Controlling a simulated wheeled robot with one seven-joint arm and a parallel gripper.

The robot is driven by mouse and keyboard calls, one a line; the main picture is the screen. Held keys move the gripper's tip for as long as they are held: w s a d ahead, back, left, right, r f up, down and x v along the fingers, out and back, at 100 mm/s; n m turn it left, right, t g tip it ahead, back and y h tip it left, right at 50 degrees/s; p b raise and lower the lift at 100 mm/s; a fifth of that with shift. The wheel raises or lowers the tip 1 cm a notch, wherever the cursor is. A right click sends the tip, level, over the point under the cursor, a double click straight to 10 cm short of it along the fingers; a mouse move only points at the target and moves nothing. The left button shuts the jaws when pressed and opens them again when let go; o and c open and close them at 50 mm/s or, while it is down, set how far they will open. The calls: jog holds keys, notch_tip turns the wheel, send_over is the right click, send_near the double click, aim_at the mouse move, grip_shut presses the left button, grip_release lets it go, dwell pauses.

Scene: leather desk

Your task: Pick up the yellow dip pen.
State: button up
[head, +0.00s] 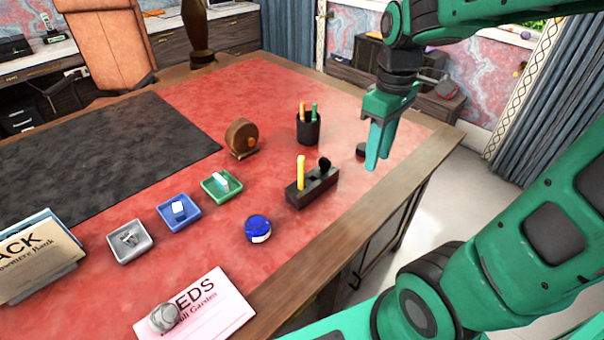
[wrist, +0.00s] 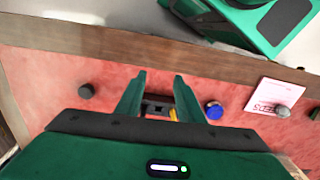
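The yellow dip pen (head: 301,172) stands upright in a dark pen stand (head: 313,190) near the right edge of the red desk top. Its yellow shows in the wrist view (wrist: 172,115), beside the right finger and partly hidden by it. The stand (wrist: 152,107) shows between the fingers there. My gripper (head: 378,148) points down, to the right of the pen and apart from it in the head view. In the wrist view my gripper (wrist: 160,77) has its two fingers spread with nothing held between them.
A black cup (head: 308,128) with an orange and a green pen stands behind the pen stand. A small dark round object (head: 361,150) is near my gripper. A blue round tin (head: 258,228) lies in front. Green, blue and grey trays (head: 130,252) are at left.

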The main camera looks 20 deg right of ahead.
jog(key=w+a+n, duration=0.5)
jog(key=w+n, duration=0.1)
jog(key=n, duration=0.7)
send_near(301, 170)
jog(key=shift+w+d, duration=0.4)
jog(key=shift+w, duration=0.1)
jog(key=shift+w+a+f, duration=0.15)
jog(key=shift+a+f, duration=0.1)
notch_tip(301, 170, down, 10)
jog(key=shift+f, duration=0.25)
grip_shut()
